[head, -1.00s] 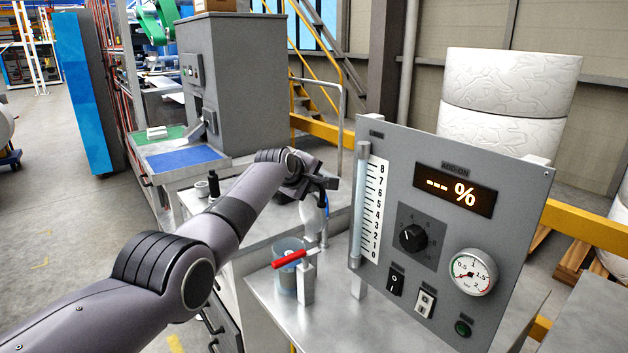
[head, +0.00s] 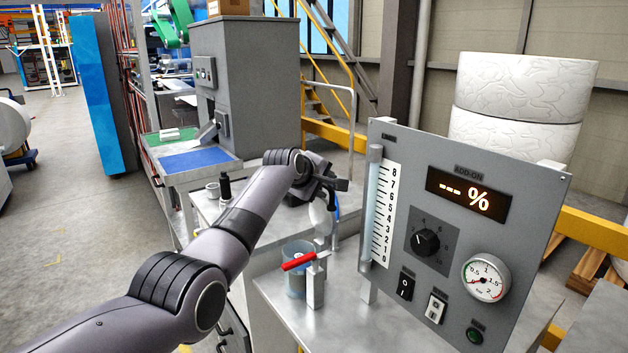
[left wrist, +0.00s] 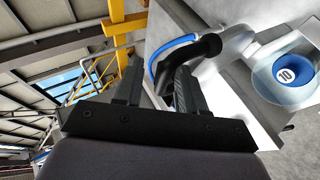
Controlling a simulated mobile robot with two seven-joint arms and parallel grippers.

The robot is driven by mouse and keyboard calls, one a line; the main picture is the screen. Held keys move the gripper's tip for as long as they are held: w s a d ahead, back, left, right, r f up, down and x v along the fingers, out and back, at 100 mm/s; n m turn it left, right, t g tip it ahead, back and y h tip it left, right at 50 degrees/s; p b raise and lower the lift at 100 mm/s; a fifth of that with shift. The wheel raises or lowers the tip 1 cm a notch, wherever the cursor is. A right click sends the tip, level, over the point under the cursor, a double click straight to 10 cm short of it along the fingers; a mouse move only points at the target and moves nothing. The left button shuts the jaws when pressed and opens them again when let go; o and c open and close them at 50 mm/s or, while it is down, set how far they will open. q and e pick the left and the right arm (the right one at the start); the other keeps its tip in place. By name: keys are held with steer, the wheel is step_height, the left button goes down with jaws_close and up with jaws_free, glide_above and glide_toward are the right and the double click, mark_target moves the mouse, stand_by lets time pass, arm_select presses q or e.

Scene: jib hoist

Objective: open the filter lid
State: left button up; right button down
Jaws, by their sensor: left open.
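To the right is a clear round housing (left wrist: 258,80) with a blue disc marked 10 (left wrist: 285,75). I cannot make out for sure which part is the filter lid. My right gripper is out of view.
A grey panel (head: 470,170) with a display, knob and gauge stands close to the right of the gripper. A red lever (head: 298,262) and a clear blue-tinted cup (head: 295,285) are in front of it. A black bottle (head: 225,187) stands on the bench to the left.

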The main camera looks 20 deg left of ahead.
arm_select(q)
steer(key=v, duration=0.6)
steer(key=shift+b, duration=0.45)
steer(key=shift+s, duration=0.15)
